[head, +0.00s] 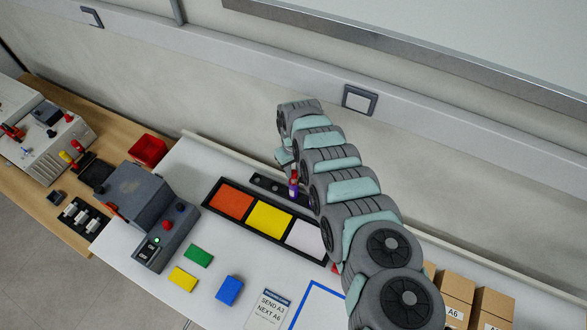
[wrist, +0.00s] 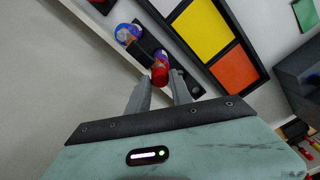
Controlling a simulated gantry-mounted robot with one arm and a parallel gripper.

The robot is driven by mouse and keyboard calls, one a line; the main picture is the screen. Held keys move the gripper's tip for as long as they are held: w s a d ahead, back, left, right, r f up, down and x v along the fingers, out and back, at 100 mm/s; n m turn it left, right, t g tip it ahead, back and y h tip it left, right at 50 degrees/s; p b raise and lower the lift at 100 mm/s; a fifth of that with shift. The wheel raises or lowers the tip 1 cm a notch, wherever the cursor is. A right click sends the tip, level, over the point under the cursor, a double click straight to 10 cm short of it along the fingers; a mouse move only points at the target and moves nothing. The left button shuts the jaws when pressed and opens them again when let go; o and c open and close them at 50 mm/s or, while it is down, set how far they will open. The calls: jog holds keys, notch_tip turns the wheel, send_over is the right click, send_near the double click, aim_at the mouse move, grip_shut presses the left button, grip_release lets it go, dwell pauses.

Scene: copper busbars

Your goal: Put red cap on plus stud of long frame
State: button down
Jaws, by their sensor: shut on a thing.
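A red cap (wrist: 160,76) shows between the two fingertips of my gripper (wrist: 161,80) in the wrist view, and the gripper is shut on it. A purple part shows just beyond the cap. A dark long frame (wrist: 183,75) runs beneath and beside it. In the head view this frame (head: 262,182) lies along the back of the table, and a red and purple piece (head: 293,187) stands over its right part. My arm hides the fingers there. A round blue and red piece (wrist: 127,35) is near the frame's far end in the wrist view. I cannot make out a plus mark.
A black tray (head: 212,205) with orange, yellow and white panels lies just in front of the frame. A grey control box (head: 140,195) stands at the left, near a red bin (head: 148,150). Green, yellow and blue blocks lie in front. Cardboard boxes (head: 455,290) stand right.

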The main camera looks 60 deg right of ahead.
aim_at(293, 172)
jog(key=shift+f+b, duration=0.95)
jog(key=shift+f, duration=0.25)
jog(key=c, duration=1.1)
grip_release()
jog(key=shift+r, duration=0.15)
notch_tip(293, 172, up, 6)
jog(key=p, duration=0.6)
jog(key=shift+p, duration=0.3)
